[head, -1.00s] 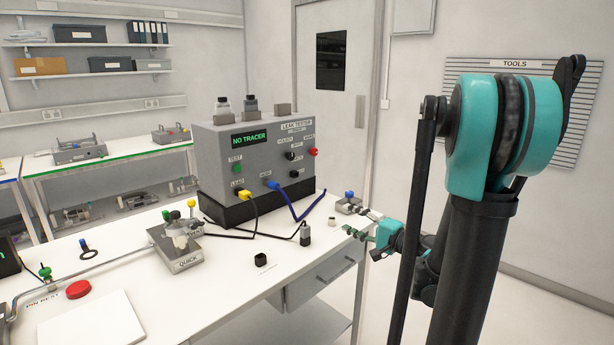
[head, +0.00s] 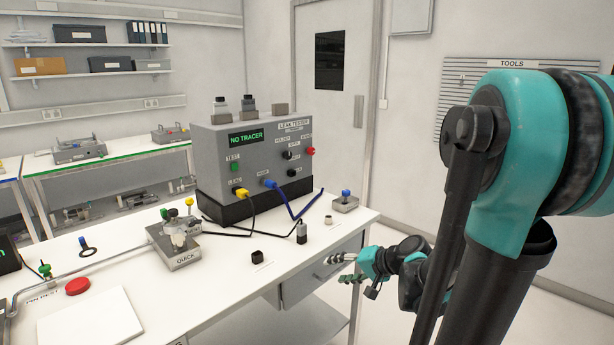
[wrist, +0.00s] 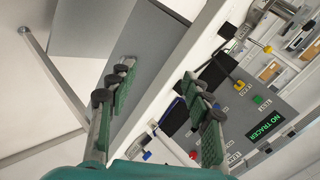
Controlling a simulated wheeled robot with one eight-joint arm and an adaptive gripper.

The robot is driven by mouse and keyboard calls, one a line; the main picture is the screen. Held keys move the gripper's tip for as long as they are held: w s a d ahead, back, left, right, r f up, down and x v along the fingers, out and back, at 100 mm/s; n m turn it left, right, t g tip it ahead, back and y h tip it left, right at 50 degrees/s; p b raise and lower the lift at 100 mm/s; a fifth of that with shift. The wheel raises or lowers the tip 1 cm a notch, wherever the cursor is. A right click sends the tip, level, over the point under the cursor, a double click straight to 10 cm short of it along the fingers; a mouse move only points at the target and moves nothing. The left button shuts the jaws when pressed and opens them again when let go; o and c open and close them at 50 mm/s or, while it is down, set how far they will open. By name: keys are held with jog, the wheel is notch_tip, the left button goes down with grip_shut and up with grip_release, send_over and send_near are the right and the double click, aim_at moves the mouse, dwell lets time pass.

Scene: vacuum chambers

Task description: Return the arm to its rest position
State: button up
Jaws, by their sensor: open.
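My gripper (head: 346,268) is open and empty in the head view. It is off the front right edge of the white bench, beside the drawer and below the bench top. In the wrist view my gripper (wrist: 162,108) shows its two green-padded fingers spread apart with nothing between them. My teal and black arm fills the right of the head view, its upper joint close to the camera.
The white bench (head: 225,290) carries the grey leak tester (head: 215,150), reading NO TRACER, and a QUICK fixture (head: 178,255). A small block with a blue knob (head: 345,202) stands near the bench's right corner. Floor right of the bench looks clear.

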jog(key=s+d+f+n+g+h, duration=0.3)
jog(key=s+d+f+n+h, duration=0.1)
jog(key=s+d+f+h, duration=0.4)
jog(key=s+d, duration=0.2)
jog(key=s, duration=0.2)
jog(key=shift+n, duration=0.3)
jog(key=shift+o, duration=0.3)
jog(key=shift+a, duration=0.15)
dwell(1.1)
